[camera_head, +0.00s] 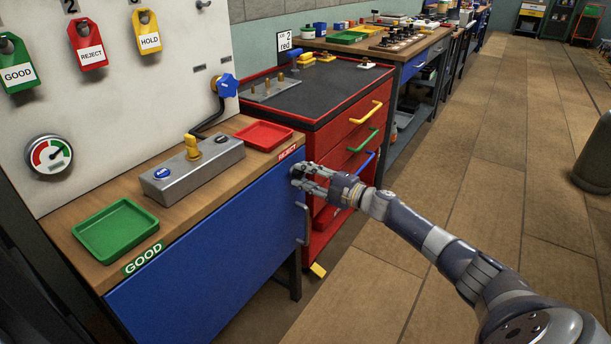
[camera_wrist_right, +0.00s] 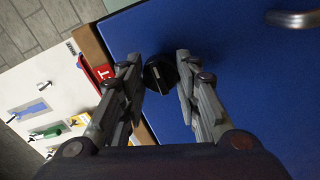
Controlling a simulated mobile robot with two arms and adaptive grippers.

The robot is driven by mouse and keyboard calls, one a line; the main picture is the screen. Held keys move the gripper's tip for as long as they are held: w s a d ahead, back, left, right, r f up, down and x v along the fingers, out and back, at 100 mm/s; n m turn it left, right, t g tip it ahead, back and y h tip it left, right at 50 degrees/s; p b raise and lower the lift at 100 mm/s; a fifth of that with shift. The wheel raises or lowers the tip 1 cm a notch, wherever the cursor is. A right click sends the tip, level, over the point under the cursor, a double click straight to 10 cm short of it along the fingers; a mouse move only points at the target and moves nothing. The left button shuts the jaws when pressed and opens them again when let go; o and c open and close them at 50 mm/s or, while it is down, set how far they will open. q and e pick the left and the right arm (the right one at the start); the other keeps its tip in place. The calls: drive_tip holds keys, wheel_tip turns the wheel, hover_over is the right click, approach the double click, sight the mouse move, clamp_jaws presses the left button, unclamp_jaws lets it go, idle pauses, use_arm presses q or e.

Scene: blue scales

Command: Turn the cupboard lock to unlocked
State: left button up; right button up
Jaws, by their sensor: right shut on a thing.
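The cupboard's blue door (camera_head: 205,255) is closed below the wooden bench top. The cupboard lock, a round black knob (camera_wrist_right: 160,75) with a pale mark on its face, sits on the blue door near its upper edge in the right wrist view. My right gripper (camera_head: 297,175) is at the door's upper right corner; in the right wrist view its two fingers (camera_wrist_right: 160,80) stand on either side of the knob and are shut on it. My left gripper is in neither view.
A metal door handle (camera_head: 303,223) is just below my right gripper. A red drawer cabinet (camera_head: 325,160) with coloured handles stands close beside the cupboard. A green tray (camera_head: 116,229), a red tray (camera_head: 263,135) and a grey control box (camera_head: 195,172) are on the bench.

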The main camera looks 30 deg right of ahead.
drive_tip(key=o, duration=1.1)
drive_tip(key=shift+c, duration=0.2)
drive_tip(key=v, duration=1.2)
